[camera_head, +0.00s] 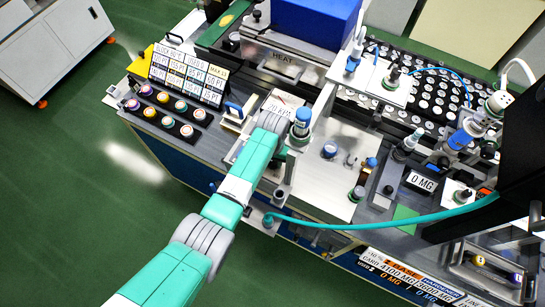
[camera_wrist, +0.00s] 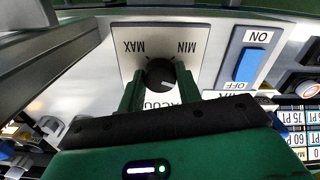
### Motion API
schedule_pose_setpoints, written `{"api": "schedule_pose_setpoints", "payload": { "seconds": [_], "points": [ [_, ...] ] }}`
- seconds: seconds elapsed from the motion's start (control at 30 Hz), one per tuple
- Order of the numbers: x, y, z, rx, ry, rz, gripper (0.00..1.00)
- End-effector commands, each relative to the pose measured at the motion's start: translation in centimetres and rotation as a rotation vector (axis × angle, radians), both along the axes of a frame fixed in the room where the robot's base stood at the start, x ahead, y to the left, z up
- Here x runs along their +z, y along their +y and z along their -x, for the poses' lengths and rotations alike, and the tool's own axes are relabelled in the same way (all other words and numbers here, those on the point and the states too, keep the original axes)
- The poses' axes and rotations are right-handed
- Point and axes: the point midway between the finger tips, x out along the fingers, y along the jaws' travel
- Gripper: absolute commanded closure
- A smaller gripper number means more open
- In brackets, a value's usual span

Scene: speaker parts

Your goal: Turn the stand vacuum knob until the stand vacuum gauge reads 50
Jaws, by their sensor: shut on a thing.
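The black stand vacuum knob (camera_wrist: 161,74) shows in the wrist view on a pale plate (camera_wrist: 150,45) lettered MAX and MIN. A white mark shows on its lower right edge. My gripper (camera_wrist: 160,86) has its two green fingers on either side of the knob, shut on it. The lower lettering, partly hidden by the fingers, seems to say VACUUM. In the head view a white display (camera_head: 280,104) by my wrist appears to read about 20 KPA, in small print. The knob is hidden in the head view.
A blue ON/OFF switch (camera_wrist: 252,65) sits right of the knob in the wrist view. A teal hose (camera_head: 370,224) runs along the bench front. A blue-capped bottle (camera_head: 301,122) stands close to my wrist. Grey frame bars (camera_wrist: 60,60) lie left of the knob.

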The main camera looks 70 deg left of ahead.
Motion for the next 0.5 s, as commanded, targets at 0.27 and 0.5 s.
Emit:
{"api": "schedule_pose_setpoints", "payload": {
  "seconds": [0.27, 0.5],
  "points": [
    [0.11, 0.02, 0.0, -0.227, 0.0, 0.0, 0.89],
    [0.1, 0.06, -0.01, -0.456, -0.001, -0.001, 0.89]
  ]
}}
